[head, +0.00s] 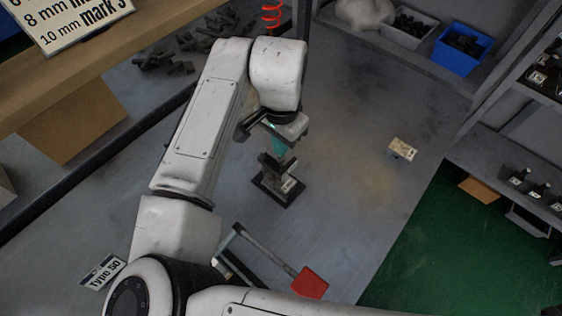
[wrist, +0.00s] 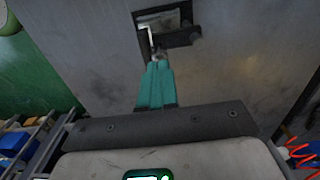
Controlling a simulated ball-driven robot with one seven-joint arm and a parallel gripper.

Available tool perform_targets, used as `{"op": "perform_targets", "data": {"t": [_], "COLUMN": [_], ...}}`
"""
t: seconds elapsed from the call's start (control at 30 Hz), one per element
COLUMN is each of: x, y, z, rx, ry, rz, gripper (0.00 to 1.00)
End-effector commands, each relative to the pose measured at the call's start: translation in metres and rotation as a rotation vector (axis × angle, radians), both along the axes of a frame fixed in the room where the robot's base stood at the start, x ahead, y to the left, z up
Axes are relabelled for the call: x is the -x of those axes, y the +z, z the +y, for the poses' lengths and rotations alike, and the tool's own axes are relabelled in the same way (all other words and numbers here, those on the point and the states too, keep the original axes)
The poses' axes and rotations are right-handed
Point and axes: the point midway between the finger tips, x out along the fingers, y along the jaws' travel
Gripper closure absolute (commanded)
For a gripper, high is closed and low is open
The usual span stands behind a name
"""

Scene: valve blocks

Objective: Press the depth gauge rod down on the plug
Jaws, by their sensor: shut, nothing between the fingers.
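A dark fixture (head: 278,182) with a dark base plate and a light metal block stands on the grey table, under my gripper. I take it to be the depth gauge. It also shows at the top of the wrist view as a dark bracket (wrist: 182,38) beside a light block (wrist: 160,20). My gripper (head: 279,152) is shut and empty, pointing down at the fixture's top. In the wrist view, its teal fingers (wrist: 157,66) are together, with their tips at or just above the fixture. I cannot tell whether they touch. The rod and plug are not clearly distinguishable.
A red paddle on a metal arm (head: 310,283) is nearer me. A small pale block (head: 403,149) lies to the right. Loose dark parts (head: 190,45), a grey bin (head: 408,27) and a blue bin (head: 461,46) are farther back. The table right of the fixture is mostly clear.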

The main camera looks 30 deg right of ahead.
Motion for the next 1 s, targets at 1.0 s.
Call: {"op": "perform_targets", "data": {"t": [1.0], "x": [0.0000], "y": [-0.0097], "z": [0.0000], "rx": [0.000], "ry": [0.001], "rz": [0.001], "gripper": [1.00]}}
